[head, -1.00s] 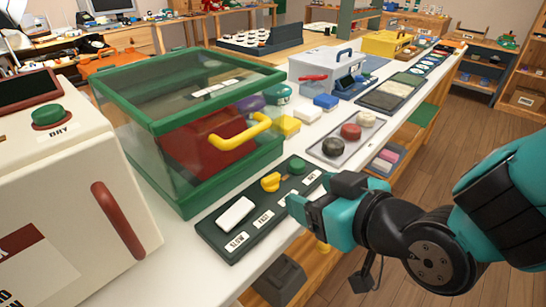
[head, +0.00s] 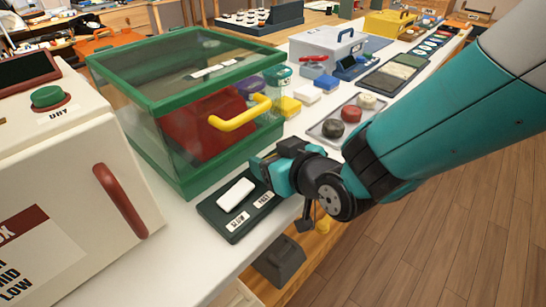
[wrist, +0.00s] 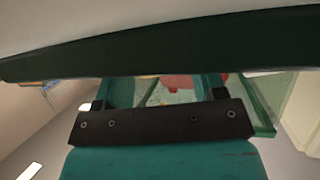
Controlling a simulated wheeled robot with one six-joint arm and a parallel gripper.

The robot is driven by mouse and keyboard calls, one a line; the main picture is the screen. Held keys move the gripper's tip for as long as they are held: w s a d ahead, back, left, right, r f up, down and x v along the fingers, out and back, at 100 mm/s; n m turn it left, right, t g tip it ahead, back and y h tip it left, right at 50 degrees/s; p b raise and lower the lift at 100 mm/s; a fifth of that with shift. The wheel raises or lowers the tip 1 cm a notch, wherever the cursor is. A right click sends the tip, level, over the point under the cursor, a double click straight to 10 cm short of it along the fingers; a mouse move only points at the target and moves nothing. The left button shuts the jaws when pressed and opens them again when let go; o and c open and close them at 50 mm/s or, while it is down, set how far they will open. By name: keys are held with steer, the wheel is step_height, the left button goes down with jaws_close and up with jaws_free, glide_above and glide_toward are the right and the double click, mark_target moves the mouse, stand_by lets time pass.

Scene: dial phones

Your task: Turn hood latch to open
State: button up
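The clear hood (head: 190,130) has a green frame and a yellow handle (head: 240,114) on its front, and it looks closed. In front of it lies a dark green control panel (head: 218,224) with a white rocker (head: 236,194) and small labels. My gripper (head: 264,168) is over the panel's far end, close to the hood's front lower corner, and hides the knobs there. In the wrist view my gripper's fingers (wrist: 164,90) stand apart, with a clear gap between them. Their tips are hidden behind a dark green band. I cannot tell whether they touch a knob.
A cream machine (head: 70,190) with a red handle stands at left. A grey tray (head: 345,121) with round knobs lies beyond my arm. A white case (head: 325,45) stands farther back. The floor (head: 440,220) at right is clear.

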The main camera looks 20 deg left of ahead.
steer(key=c, duration=0.7)
steer(key=shift+w+f+b, duration=0.1)
steer(key=shift+f+b, duration=0.05)
steer(key=shift+b, duration=0.2)
steer(key=shift+c, duration=0.2)
steer(key=n+g+b, duration=0.1)
steer(key=g+y+b, duration=0.1)
steer(key=shift+d+f+n+b, duration=0.1)
steer(key=shift+f+n+b, duration=0.1)
steer(key=shift+n+b, duration=0.2)
steer(key=shift+r+n+g+b, duration=0.25)
steer(key=shift+n+g+b, duration=0.05)
steer(key=shift+b, duration=0.05)
steer(key=shift+r, duration=0.1)
steer(key=o, duration=0.9)
